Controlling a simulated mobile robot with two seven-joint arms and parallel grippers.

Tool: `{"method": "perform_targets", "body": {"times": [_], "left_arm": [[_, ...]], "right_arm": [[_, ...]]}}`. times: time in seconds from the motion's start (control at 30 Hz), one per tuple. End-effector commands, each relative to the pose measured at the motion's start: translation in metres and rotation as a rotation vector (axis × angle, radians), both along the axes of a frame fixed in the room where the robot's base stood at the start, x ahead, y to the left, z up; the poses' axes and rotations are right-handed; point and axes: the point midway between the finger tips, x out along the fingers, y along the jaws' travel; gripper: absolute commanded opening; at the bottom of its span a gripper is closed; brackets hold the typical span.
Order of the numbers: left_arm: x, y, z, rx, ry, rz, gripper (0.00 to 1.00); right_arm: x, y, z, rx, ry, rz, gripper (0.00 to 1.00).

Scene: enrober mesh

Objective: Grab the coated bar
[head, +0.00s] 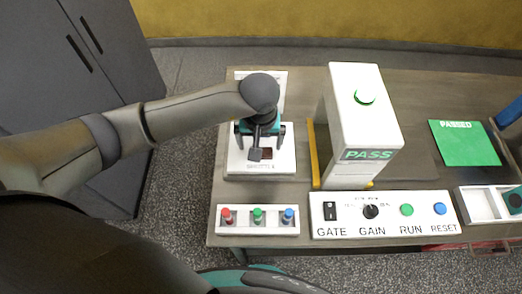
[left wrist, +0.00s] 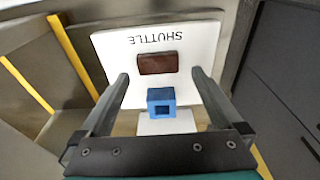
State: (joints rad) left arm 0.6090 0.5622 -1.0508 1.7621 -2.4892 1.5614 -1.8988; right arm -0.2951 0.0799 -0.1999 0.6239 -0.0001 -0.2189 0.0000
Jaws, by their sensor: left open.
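The coated bar (left wrist: 158,63) is a dark brown block lying on a white plate marked SHUTTLE (left wrist: 205,40). In the head view the bar (head: 266,153) shows partly, beside my gripper, on the white shuttle plate (head: 285,168). My left gripper (left wrist: 161,76) is open above the plate, its two fingers apart on either side of the bar's line, with nothing held. In the head view the left gripper (head: 258,152) points down over the shuttle and hides part of it. My right gripper is in neither view.
A blue block with a square hole (left wrist: 161,102) shows between the fingers. Right of the shuttle stand a yellow rail (head: 313,150) and a white PASS tower (head: 362,115). Nearer are a button panel (head: 258,228) and a control panel (head: 385,227). A green PASSED mat (head: 465,148) lies right.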

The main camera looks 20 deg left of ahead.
Motion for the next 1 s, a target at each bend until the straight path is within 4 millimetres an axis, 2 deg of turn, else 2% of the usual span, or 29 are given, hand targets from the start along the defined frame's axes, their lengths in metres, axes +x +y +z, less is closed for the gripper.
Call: {"method": "perform_targets", "body": {"times": [0.1, 0.23, 0.57, 1.0], "left_arm": [[-0.001, -0.003, -0.018, -0.001, 0.005, 0.002, 1.00], [0.001, -0.002, -0.031, -0.001, 0.003, 0.001, 1.00], [0.003, -0.002, -0.036, -0.001, 0.000, 0.001, 1.00], [0.003, -0.002, -0.036, 0.000, 0.001, 0.001, 0.51]], "right_arm": [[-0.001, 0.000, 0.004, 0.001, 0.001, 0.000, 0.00], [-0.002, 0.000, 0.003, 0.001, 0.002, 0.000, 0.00], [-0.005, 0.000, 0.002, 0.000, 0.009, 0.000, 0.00], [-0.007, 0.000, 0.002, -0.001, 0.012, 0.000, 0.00]]}}
